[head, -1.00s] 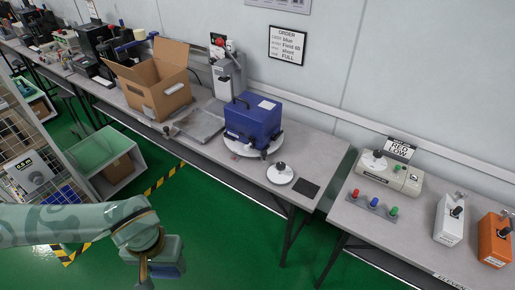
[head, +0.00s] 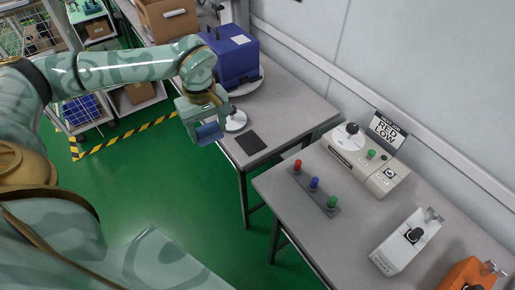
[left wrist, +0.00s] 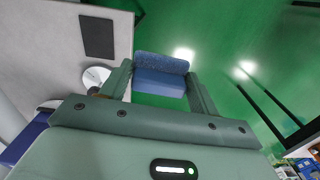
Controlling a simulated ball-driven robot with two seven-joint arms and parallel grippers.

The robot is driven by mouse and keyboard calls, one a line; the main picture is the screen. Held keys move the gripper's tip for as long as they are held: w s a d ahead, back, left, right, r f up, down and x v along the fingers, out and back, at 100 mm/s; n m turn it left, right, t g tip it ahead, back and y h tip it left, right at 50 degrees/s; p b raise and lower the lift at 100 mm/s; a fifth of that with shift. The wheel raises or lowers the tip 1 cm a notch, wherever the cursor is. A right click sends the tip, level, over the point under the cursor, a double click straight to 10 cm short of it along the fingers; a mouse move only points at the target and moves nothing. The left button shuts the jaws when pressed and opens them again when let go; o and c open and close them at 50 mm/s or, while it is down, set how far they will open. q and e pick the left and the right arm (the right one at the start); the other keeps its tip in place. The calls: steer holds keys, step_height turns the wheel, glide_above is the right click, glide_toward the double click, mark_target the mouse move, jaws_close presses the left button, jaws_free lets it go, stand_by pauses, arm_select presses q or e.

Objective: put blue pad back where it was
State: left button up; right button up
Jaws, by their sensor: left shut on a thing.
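My left gripper (head: 205,122) is shut on the blue pad (head: 208,132). In the left wrist view the blue pad (left wrist: 161,73) sits between the two fingers (left wrist: 160,85), with a fuzzy top layer on a smoother blue block. The pad is in the air, with green floor behind it, just off the front edge of the left table (head: 290,100). A dark flat square (head: 250,142) lies on that table, to the right of the gripper; it also shows in the left wrist view (left wrist: 98,37). My right gripper is not in view.
A white disc with a black knob (head: 236,122) stands close behind the gripper. A blue case (head: 234,60) stands farther back. The right table (head: 350,215) holds a three-button strip (head: 315,190), a beige tester (head: 365,165), a white tester (head: 403,243) and an orange one (head: 470,277).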

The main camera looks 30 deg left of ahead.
arm_select(q)
steer(key=w+d+f+b, duration=0.2)
steer(key=w+f+b, duration=0.15)
steer(key=w, duration=0.35)
steer(key=b, duration=0.2)
glide_above(251, 142)
steer(key=shift+n, duration=0.3)
steer(key=f, duration=0.5)
steer(key=shift+s+a+f, duration=0.15)
steer(key=shift+s+f, duration=0.05)
steer(key=shift+s, duration=0.15)
steer(key=shift+w+f+b, duration=0.15)
steer(key=shift+f+b, duration=0.15)
steer(key=shift+b, duration=0.1)
step_height(251, 142, down, 4)
steer(key=shift+w+r+b, duration=0.15)
steer(key=shift+b, duration=0.85)
steer(key=shift+r, duration=0.25)
steer(key=o, duration=0.9)
steer(key=shift+f, duration=0.1)
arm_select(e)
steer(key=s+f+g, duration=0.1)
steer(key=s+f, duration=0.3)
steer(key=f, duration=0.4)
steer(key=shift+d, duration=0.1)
